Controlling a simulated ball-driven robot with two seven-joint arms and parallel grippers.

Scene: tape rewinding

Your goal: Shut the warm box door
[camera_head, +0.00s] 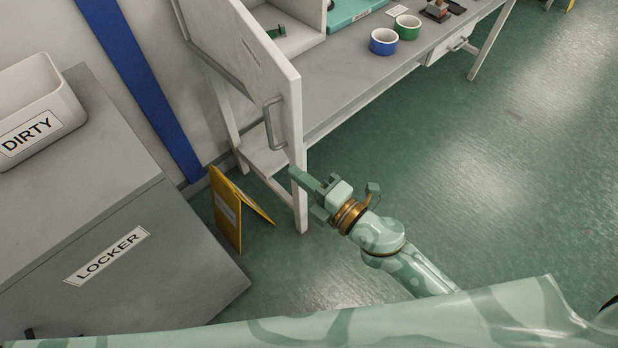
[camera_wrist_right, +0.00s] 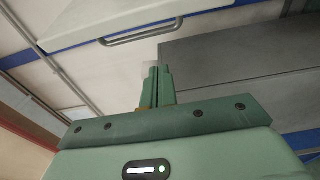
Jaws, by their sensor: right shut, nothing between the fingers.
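The warm box (camera_head: 312,14) is a white box on the bench, with its door open. The white door (camera_head: 240,50) swings out toward the left and front, with a grey bar handle (camera_head: 271,124) near its outer edge. A green item (camera_head: 277,32) sits inside the box. My right gripper (camera_head: 297,175) is shut and empty, just below the door's lower outer corner and the handle; I cannot tell if it touches the door. In the right wrist view its fingers (camera_wrist_right: 156,74) are together, below a grey bar handle (camera_wrist_right: 140,33). My left gripper is not in view.
A blue tape roll (camera_head: 383,42) and a green one (camera_head: 407,27) stand on the bench (camera_head: 350,80). A yellow floor sign (camera_head: 228,215) stands near the bench leg. A grey locker (camera_head: 90,200) with a white DIRTY bin (camera_head: 40,115) is at left. Floor at right is clear.

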